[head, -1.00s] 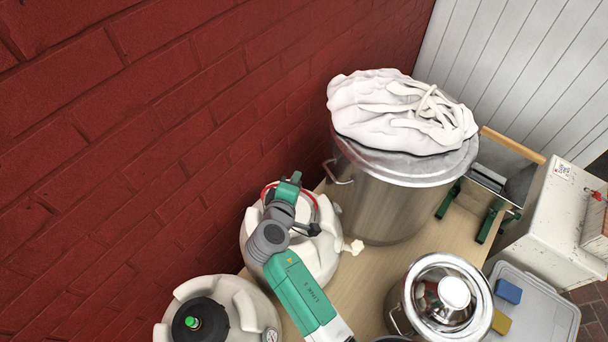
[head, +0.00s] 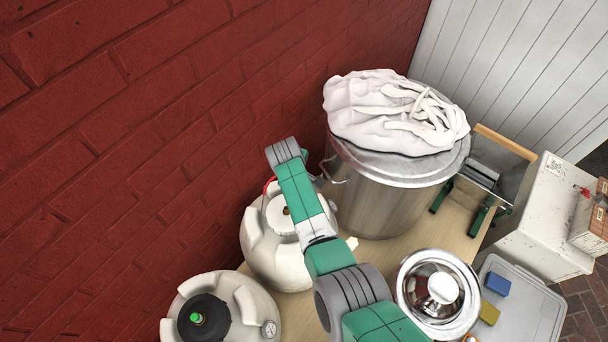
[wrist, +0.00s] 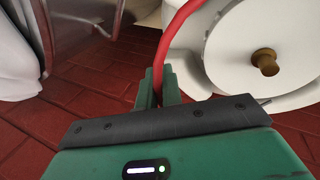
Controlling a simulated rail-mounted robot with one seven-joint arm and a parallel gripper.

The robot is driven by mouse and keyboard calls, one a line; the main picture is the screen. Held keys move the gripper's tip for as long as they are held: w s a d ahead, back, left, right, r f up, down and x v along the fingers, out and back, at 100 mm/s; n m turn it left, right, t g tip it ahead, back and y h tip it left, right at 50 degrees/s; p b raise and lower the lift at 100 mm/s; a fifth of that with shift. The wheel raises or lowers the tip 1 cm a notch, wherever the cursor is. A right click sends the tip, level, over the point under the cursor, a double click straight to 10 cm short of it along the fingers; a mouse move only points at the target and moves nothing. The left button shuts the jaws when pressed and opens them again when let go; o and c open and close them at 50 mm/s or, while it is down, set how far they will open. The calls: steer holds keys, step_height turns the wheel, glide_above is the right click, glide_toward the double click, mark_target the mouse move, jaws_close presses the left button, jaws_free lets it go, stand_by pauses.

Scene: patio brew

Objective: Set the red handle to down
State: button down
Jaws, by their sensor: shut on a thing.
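The red handle (wrist: 172,38) is a thin curved bar on a white keg. In the wrist view it runs from between my gripper's fingers (wrist: 158,92) up past the keg's round cap with a brass knob (wrist: 265,62). My gripper is shut on it. In the head view only a short red piece of the handle (head: 269,184) shows at the back left of the white keg (head: 268,245). My arm hides the rest of the handle and my fingers there, so its exact angle is hard to tell.
The red brick wall (head: 150,130) stands close behind the keg. A large steel pot (head: 385,195) with a white bag (head: 395,112) on top is just to the right.

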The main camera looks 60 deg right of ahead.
steer(key=shift+d+f+y, duration=0.2)
steer(key=shift+f+y, duration=0.2)
steer(key=shift+f, duration=0.05)
steer(key=shift+d+f+b, duration=0.15)
steer(key=shift+f+b, duration=0.35)
steer(key=shift+b, duration=0.4)
steer(key=c, duration=1.6)
jaws_free()
steer(key=shift+f, duration=0.1)
steer(key=shift+o, duration=0.2)
steer(key=p+v, duration=0.3)
steer(key=v, duration=0.5)
steer(key=shift+w, duration=0.15)
